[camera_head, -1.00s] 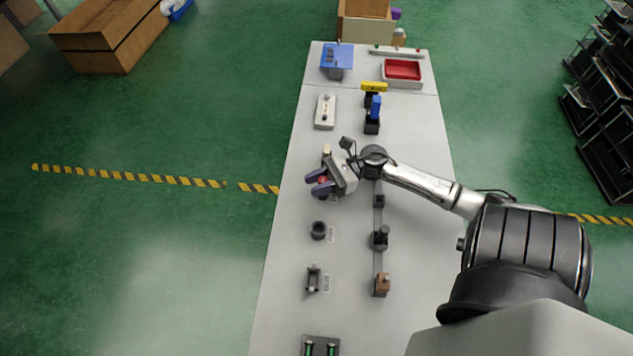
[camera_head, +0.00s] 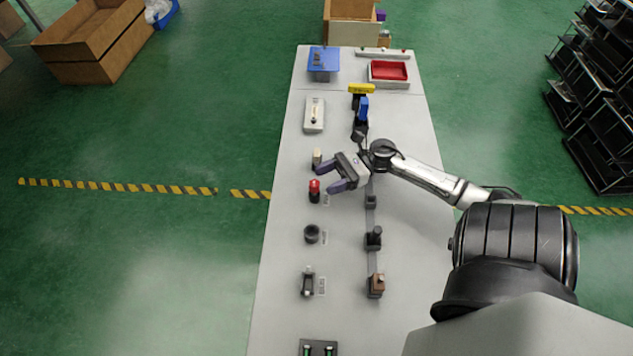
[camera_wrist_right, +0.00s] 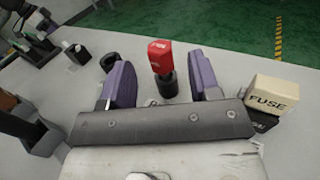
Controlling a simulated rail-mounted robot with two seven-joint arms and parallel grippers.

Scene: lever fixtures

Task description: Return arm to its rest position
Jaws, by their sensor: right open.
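My right gripper (camera_head: 329,178) is open and empty above the middle of the table, its two purple fingers pointing left. A red-topped fixture on a black base (camera_head: 314,191) stands just left of the fingertips, apart from them. In the right wrist view the red-topped fixture (camera_wrist_right: 161,60) shows beyond and between the open purple fingers (camera_wrist_right: 162,85). A beige block marked FUSE (camera_wrist_right: 272,95) is to the right of the fingers there; it also shows in the head view (camera_head: 317,157). My left gripper is not in view.
On the long grey table (camera_head: 275,300) stand a black ring-shaped fixture (camera_head: 312,234), a small metal fixture (camera_head: 308,282), a black fixture (camera_head: 374,238), a brown block (camera_head: 376,285), a blue upright part (camera_head: 363,107) and a red tray (camera_head: 388,71). Black shelving (camera_head: 600,110) is at the right.

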